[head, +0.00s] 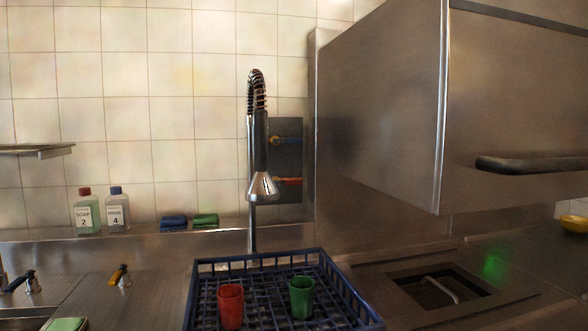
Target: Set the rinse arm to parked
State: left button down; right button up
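The rinse arm (258,140) is a metal tap column with a black coiled spring at its top, standing upright in the middle of the head view. Its cone-shaped spray head (262,186) hangs at the front, above the back edge of the blue dish rack. Neither of my grippers shows in this view.
The blue dish rack (255,262) holds a red cup (230,306) and a green cup (301,297). A large steel hood (380,110) with a black handle (530,164) fills the right. Soap (86,212) and rinse (118,210) bottles and two folded cloths stand on the back ledge.

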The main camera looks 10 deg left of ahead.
aim_at(261, 189)
jog(key=i+l+u, duration=0.1)
jog(key=l, duration=0.35)
jog(key=i+l, duration=0.15)
jog(key=l, duration=0.3)
jog(key=i+l+u, duration=0.15)
jog(key=l, duration=0.3)
jog(key=i+l, duration=0.1)
jog(key=l, duration=0.35)
jog(key=u, duration=0.05)
